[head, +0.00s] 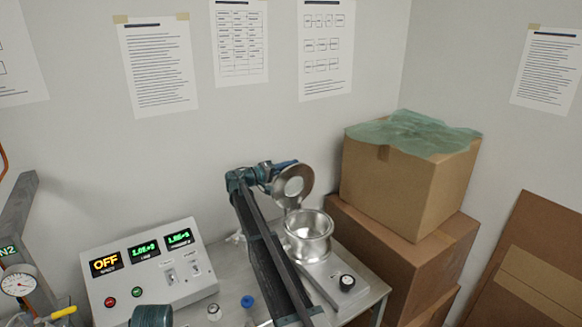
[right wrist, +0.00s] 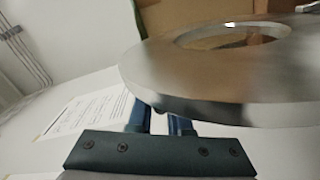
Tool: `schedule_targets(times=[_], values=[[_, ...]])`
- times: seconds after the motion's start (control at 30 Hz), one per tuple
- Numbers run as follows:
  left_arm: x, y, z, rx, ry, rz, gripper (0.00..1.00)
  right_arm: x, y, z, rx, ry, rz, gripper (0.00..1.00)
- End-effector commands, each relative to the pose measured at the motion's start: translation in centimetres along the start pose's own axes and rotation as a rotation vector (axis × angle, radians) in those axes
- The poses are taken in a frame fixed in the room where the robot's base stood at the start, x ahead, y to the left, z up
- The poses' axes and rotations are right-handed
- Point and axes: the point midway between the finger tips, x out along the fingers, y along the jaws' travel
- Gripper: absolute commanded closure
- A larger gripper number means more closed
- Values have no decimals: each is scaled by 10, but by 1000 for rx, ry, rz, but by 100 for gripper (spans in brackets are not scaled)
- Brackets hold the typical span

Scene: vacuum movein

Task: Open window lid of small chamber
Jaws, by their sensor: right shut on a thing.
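The small chamber (head: 308,240) is a shiny metal pot on a plate at the table's right part. Its round window lid (head: 294,198) stands raised and tilted up behind the chamber, so the chamber mouth is uncovered. My right gripper (head: 284,172) is at the lid's upper left edge, shut on it. In the right wrist view the lid (right wrist: 220,95) fills the upper right as a thick metal disc with a round window, and the blue fingers of my right gripper (right wrist: 160,122) reach its rim; their tips are partly hidden under it. My left gripper does not show clearly.
A control box (head: 150,275) with an OFF display and green readouts stands on the left. A hot plate knob (head: 347,283) is in front of the chamber. Stacked cardboard boxes (head: 405,190) stand close on the right. A blue-capped item (head: 247,302) lies at the front.

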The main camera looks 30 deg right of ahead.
Motion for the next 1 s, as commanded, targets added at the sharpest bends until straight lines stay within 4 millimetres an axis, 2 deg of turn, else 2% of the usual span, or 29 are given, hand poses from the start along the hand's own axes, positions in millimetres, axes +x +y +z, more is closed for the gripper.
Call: schedule_targets(times=[0.03, 0.07, 0.2, 0.57, 0.67, 1.0], values=[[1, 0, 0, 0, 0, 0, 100, -2, -2, 0, 3, 1, -7, 100], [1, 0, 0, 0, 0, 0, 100, -2, -2, 0, 3, 1, -7, 81], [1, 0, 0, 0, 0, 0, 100, -2, -2, 0, 2, 0, -6, 56], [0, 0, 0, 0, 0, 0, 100, -6, -1, 0, 1, 1, -3, 56], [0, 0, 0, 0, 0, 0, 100, -18, 0, 0, 1, 1, -3, 56], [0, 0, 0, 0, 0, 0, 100, -91, 0, 0, 2, 3, -4, 56]])
